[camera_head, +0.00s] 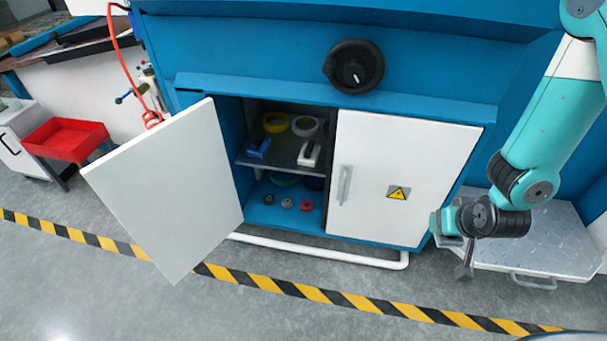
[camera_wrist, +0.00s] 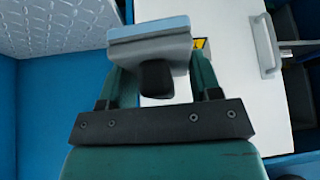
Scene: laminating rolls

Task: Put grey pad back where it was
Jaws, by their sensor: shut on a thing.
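My gripper (camera_wrist: 153,85) is shut on the grey pad (camera_wrist: 150,50), which has a pale blue edge strip and a dark knob between the fingers. In the head view my gripper (camera_head: 466,256) hangs at the right, in front of the cabinet's closed right door, and the pad is small and partly hidden there. The open cabinet compartment (camera_head: 245,159) is left of my gripper, apart from it. On its shelf lie a blue-handled tool (camera_head: 259,149) and a white-and-dark tool (camera_head: 309,153), with a yellow roll (camera_head: 276,123) and a pale roll (camera_head: 305,126) behind.
The left door (camera_head: 165,190) stands swung open toward me. The right door (camera_head: 400,180) is shut. Small rolls, including a red one (camera_head: 306,205), sit on the compartment floor. A metal step plate (camera_head: 545,240) is at right, and a white pipe (camera_head: 320,254) runs low in front.

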